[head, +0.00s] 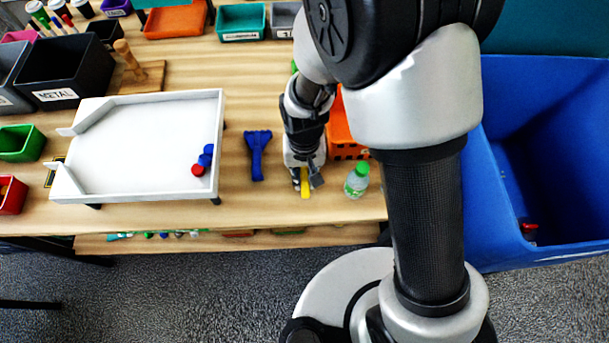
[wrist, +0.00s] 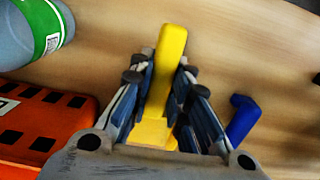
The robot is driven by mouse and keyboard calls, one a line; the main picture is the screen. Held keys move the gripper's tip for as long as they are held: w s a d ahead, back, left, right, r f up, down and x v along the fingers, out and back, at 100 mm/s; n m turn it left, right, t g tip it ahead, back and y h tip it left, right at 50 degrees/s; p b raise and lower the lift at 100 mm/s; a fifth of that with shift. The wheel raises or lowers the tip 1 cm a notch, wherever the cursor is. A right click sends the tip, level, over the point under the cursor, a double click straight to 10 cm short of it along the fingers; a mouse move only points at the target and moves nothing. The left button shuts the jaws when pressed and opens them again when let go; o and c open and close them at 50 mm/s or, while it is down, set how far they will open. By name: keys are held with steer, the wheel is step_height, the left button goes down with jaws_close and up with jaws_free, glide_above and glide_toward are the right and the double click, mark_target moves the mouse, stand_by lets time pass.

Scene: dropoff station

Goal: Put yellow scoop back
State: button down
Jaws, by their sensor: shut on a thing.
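The yellow scoop (wrist: 168,70) is between the two fingers of my gripper (wrist: 158,88) in the wrist view, with its long handle pointing away past the fingertips. My gripper is shut on it. In the head view, my gripper (head: 303,181) is over the wooden table near its front edge, and a short piece of the yellow scoop (head: 305,190) shows below the fingers. The rest of the scoop is hidden by the gripper. I cannot tell whether the scoop touches the table.
A blue scoop-like tool (head: 257,155) lies left of my gripper. A green-capped bottle (head: 357,181) and an orange crate (head: 341,137) are close on the right. A white tray (head: 140,150) with red and blue caps stands further left. A large blue bin (head: 480,200) is at right.

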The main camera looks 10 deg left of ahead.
mark_target(305, 172)
steer(key=shift+f, duration=0.25)
steer(key=shift+f, duration=0.2)
steer(key=c, duration=1.5)
jaws_free()
steer(key=shift+r, duration=0.1)
steer(key=r+p, duration=0.1)
steer(key=r, duration=0.3)
steer(key=r+p, duration=0.1)
steer(key=r, duration=0.3)
steer(key=r+p, duration=0.1)
steer(key=r, duration=0.3)
steer(key=shift+w+r+p, duration=0.2)
steer(key=shift+w+p, duration=0.15)
